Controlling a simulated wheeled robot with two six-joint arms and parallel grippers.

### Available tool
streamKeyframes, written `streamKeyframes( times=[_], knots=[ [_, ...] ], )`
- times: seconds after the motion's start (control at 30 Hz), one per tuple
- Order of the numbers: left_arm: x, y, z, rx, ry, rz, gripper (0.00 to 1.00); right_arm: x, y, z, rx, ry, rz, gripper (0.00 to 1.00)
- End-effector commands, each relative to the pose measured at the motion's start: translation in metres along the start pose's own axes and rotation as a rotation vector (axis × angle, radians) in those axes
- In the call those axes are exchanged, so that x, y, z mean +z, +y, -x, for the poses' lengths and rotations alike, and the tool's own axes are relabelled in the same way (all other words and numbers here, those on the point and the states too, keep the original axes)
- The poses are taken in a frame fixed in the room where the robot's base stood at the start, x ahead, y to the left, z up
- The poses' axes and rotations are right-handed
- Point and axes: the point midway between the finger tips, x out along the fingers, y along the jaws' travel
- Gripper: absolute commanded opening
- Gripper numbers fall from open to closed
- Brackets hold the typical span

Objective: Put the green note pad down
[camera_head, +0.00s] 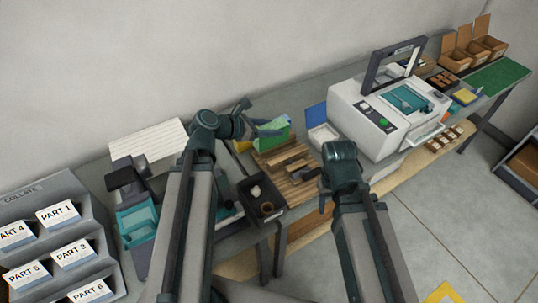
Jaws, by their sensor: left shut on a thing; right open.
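The green note pad (273,139) is in my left gripper (268,129), which is shut on it at the back of the table. The pad is tilted, just beyond the wooden slatted stand (286,160), and the gripper covers part of it. I cannot tell whether the pad touches anything below. My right gripper (322,196) is open in front of the slatted stand, mostly hidden by its own wrist, with nothing seen in it.
A white printing machine (350,116) with a raised frame stands right of the stand. A blue-lidded box (322,134) is between them. A dark tray (282,195) with small items lies in front. A teal-trayed device (137,222) and collating rack (92,222) are left.

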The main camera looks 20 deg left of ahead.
Motion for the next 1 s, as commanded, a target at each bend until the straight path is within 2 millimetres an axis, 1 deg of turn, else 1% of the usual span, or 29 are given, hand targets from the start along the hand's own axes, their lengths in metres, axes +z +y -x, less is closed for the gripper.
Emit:
streamKeyframes(
  times=[0.07,0.17,0.27,0.4,0.5,0.57,0.67,0.77,0.87,1.0],
  knots=[
    [-0.004,0.005,-0.009,-0.001,0.0,-0.001,0.0,0.0,-0.001,-0.007,0.0,0.0,0.0,0.5],
    [-0.01,0.017,-0.027,-0.004,0.0,-0.003,0.0,-0.001,-0.002,-0.021,0.0,0.0,0.0,0.5],
    [-0.017,0.032,-0.055,-0.009,0.0,-0.005,0.0,-0.002,-0.004,-0.041,0.0,0.0,-0.001,0.5],
    [-0.025,0.053,-0.096,-0.014,0.0,-0.008,0.0,-0.004,-0.006,-0.068,0.0,0.0,-0.001,0.5],
    [-0.026,0.06,-0.114,-0.017,0.0,-0.01,0.0,-0.004,-0.007,-0.077,0.0,0.0,-0.001,0.5],
    [-0.024,0.061,-0.116,-0.017,0.0,-0.01,0.0,-0.004,-0.007,-0.076,0.0,0.0,-0.001,0.5],
    [-0.024,0.06,-0.114,-0.016,0.0,-0.009,0.0,-0.004,-0.007,-0.075,0.0,0.0,-0.001,0.5],
    [-0.03,0.059,-0.117,-0.016,0.0,-0.009,0.0,-0.005,-0.008,-0.082,0.0,0.0,-0.001,0.5],
    [-0.041,0.059,-0.123,-0.016,0.0,-0.009,0.0,-0.005,-0.009,-0.094,0.0,0.0,-0.001,0.5],
    [-0.061,0.06,-0.134,-0.016,0.0,-0.009,0.0,-0.007,-0.011,-0.117,0.0,0.0,-0.001,0.5]
  ],
)
